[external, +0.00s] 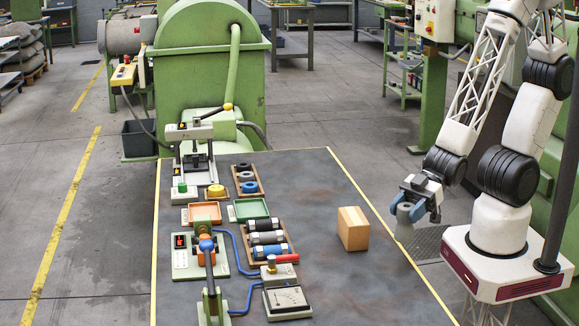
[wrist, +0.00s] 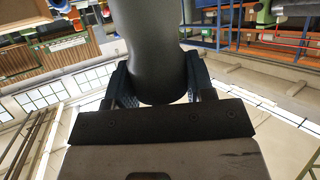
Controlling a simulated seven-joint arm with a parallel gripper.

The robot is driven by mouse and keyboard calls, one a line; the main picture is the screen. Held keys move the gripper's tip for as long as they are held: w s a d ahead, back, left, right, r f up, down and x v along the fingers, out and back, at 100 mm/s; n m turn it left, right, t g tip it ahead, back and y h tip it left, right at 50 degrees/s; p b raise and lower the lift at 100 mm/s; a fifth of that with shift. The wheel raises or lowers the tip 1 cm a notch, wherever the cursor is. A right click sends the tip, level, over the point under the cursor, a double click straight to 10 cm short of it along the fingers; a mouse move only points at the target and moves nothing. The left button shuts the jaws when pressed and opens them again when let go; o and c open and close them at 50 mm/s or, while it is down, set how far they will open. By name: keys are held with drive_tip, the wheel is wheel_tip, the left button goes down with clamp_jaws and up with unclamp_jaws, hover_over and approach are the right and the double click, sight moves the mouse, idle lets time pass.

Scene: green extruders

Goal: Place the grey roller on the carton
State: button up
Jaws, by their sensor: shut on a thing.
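The brown carton (external: 353,230) stands on the dark table top near its right edge. My gripper (external: 416,196) is at the table's right edge, to the right of the carton and apart from it. It is shut on the grey roller (external: 404,218), which hangs tilted below the fingers. In the wrist view the roller (wrist: 155,50) is a smooth dark grey cylinder between the two blue-black fingers of my gripper (wrist: 158,88). The fingers hide part of the roller in both views.
A wooden rack (external: 251,256) with several rollers lies left of the carton. Small trays (external: 250,209), a lever device (external: 208,262) and a gauge box (external: 287,301) fill the table's left side. The table is clear around the carton. A green machine (external: 208,75) stands behind.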

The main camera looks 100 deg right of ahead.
drive_tip(key=s+d+r+m+h, duration=0.1)
drive_tip(key=s+d+r, duration=0.2)
drive_tip(key=d, duration=0.4)
drive_tip(key=s+d+r+t+h, duration=0.1)
drive_tip(key=s+d+r, duration=0.2)
drive_tip(key=d, duration=0.4)
drive_tip(key=shift+s+d+m, duration=0.25)
drive_tip(key=shift+s+m, duration=0.15)
drive_tip(key=shift+s, duration=0.1)
drive_tip(key=shift+r, duration=0.1)
drive_tip(key=shift+w, duration=0.2)
drive_tip(key=w+a+f, duration=0.1)
drive_tip(key=w, duration=1.4)
drive_tip(key=shift+w+a+f, duration=0.25)
idle(0.5)
drive_tip(key=shift+f, duration=1.75)
